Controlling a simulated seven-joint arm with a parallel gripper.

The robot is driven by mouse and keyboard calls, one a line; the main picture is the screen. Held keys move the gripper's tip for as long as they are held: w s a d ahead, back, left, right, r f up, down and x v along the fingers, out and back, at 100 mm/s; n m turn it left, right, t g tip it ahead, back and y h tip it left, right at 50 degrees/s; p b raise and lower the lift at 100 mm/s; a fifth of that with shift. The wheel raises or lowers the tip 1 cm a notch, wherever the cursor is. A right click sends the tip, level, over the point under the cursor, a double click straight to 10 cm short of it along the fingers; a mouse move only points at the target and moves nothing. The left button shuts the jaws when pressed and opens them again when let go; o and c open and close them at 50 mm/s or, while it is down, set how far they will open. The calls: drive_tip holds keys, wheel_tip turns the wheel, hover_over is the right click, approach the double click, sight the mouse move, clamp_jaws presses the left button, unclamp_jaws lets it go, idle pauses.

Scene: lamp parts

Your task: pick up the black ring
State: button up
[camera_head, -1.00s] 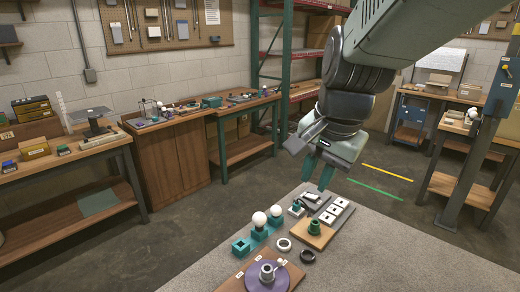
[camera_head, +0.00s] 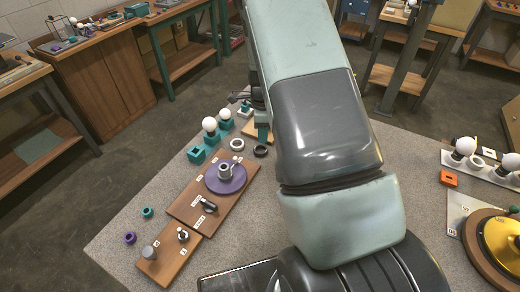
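The black ring (camera_head: 261,151) lies flat on the grey table, just right of a white ring (camera_head: 237,144) and in front of a small wooden board (camera_head: 249,129). My gripper (camera_head: 262,131) is mostly hidden behind my own arm. A teal part, seemingly a finger, shows at the arm's left edge, above the board and just behind the black ring. The ring appears apart from it and not held. I cannot see both fingertips or the gap between them.
Teal sockets with white bulbs (camera_head: 209,125) stand left of the rings. A wooden board (camera_head: 186,207) with a purple disc (camera_head: 226,178) lies nearer. A gold-domed round base (camera_head: 500,238) is at the right.

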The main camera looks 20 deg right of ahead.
drive_tip(key=f, duration=0.8)
drive_tip(key=shift+a, duration=0.4)
clamp_jaws()
